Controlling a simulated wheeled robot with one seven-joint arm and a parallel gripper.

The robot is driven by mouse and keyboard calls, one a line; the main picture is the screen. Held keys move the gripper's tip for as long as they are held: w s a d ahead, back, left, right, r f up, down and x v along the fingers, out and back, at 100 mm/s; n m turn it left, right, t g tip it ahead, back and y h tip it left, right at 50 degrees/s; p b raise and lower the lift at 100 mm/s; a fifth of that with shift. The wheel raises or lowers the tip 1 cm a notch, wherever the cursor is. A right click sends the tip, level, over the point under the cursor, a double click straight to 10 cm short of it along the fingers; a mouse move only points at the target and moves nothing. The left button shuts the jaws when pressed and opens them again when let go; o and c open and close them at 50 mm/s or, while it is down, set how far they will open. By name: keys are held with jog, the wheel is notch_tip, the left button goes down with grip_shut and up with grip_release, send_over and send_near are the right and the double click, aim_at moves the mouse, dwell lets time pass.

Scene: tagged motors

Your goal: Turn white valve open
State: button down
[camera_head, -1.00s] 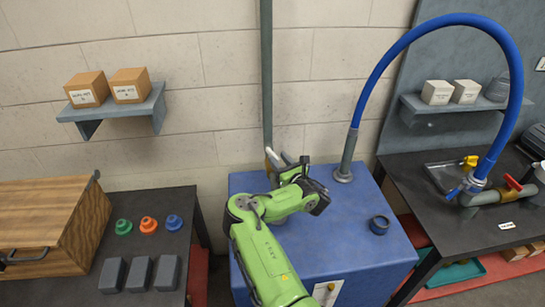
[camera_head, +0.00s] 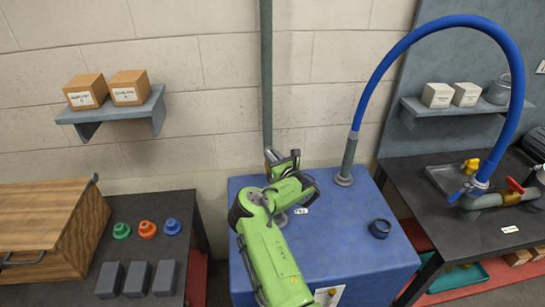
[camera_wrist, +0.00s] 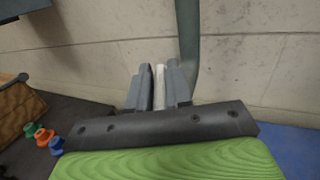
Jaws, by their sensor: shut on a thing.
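The white valve's handle (camera_wrist: 159,88) shows as a pale bar between the two grey fingers of my gripper (camera_wrist: 159,92) in the wrist view. My gripper is shut on it. In the head view my gripper (camera_head: 284,160) is at the foot of the grey-green vertical pipe (camera_head: 266,75), near the back edge of the blue cabinet (camera_head: 345,245).
A blue hose (camera_head: 430,25) arches from the cabinet top to the right bench, where a yellow valve (camera_head: 471,166) and a red valve (camera_head: 514,186) sit. A dark ring (camera_head: 380,228) stands on the cabinet. A white label (camera_head: 301,211) lies close to my arm.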

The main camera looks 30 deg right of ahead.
jog(key=shift+f+h+b, duration=0.1)
jog(key=shift+h+b, duration=0.2)
jog(key=shift+b, duration=0.2)
jog(key=h+b, duration=0.1)
jog(key=m+h+b, duration=0.1)
jog(key=b, duration=0.1)
jog(key=shift+w+a+f+m, duration=0.1)
jog(key=shift+f+m, duration=0.05)
jog(key=shift+m, duration=0.15)
jog(key=m+g+h+b, duration=0.1)
jog(key=h+b, duration=0.1)
jog(key=b, duration=0.2)
jog(key=shift+m+h+b, duration=0.3)
jog(key=shift+m+b, duration=0.1)
jog(key=shift+r+m+g+h+b, duration=0.2)
jog(key=shift+m+g+h+b, duration=0.4)
jog(key=shift+h, duration=0.3)
jog(key=c, duration=1.1)
grip_release()
